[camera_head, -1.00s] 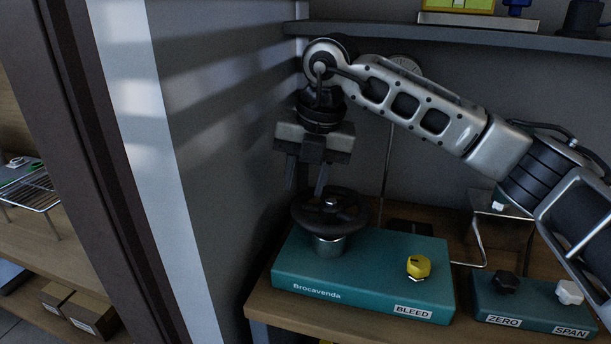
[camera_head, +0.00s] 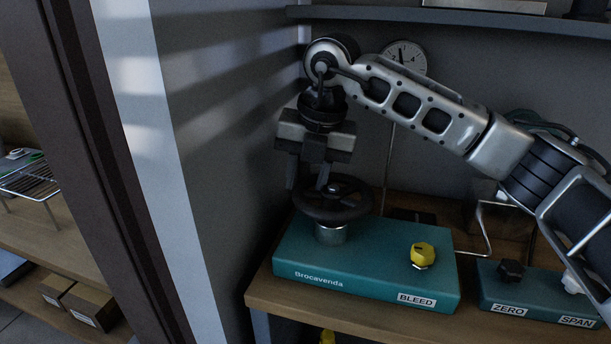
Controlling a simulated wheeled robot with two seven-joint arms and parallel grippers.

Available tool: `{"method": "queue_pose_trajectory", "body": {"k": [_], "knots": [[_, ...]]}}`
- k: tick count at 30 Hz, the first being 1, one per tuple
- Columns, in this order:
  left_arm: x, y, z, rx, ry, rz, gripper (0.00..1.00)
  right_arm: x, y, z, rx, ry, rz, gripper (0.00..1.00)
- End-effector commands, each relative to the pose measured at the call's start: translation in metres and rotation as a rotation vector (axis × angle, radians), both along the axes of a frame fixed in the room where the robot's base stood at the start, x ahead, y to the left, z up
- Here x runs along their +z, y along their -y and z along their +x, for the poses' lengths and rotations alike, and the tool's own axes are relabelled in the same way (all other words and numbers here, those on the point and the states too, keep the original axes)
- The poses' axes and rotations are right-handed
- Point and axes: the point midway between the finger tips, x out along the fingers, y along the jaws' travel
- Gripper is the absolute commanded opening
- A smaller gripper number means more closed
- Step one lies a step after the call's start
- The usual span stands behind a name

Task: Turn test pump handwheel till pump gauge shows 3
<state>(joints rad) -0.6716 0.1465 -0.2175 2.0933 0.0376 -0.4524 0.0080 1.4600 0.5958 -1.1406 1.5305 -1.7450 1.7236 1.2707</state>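The black pump handwheel (camera_head: 348,212) stands on a metal stem on the teal Brocavenda pump block (camera_head: 375,277). My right gripper (camera_head: 307,183) points down from above at the wheel's rear left. Its two fingers are apart, one by the outer left edge and one over the inside of the wheel. The fingertips are partly hidden by the wheel, so I cannot tell whether they touch the rim. A round white gauge (camera_head: 409,52) on the back wall is partly covered by my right arm. Its dark needle points roughly upward; its numbers are too small to read. My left gripper is not in view.
A yellow BLEED knob (camera_head: 423,254) sits on the block's right part. A second teal block (camera_head: 528,301) with ZERO and SPAN knobs stands to the right on the wooden bench (camera_head: 352,327). A wall (camera_head: 235,150) is close on the left; a shelf (camera_head: 450,20) runs above.

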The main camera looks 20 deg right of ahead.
Motion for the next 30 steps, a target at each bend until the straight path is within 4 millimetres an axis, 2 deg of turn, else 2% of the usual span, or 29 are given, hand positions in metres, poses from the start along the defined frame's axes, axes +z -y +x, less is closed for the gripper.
{"method": "queue_pose_trajectory", "body": {"k": [8, 27, 30], "knots": [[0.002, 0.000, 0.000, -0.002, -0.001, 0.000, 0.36, 0.002, 0.003, 0.000, -0.005, -0.003, -0.007, 0.35], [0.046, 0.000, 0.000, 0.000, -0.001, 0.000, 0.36, 0.066, 0.001, 0.000, -0.002, 0.000, -0.002, 0.35], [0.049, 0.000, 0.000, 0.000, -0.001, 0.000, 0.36, 0.071, 0.001, 0.000, -0.001, -0.001, -0.002, 0.35]]}}
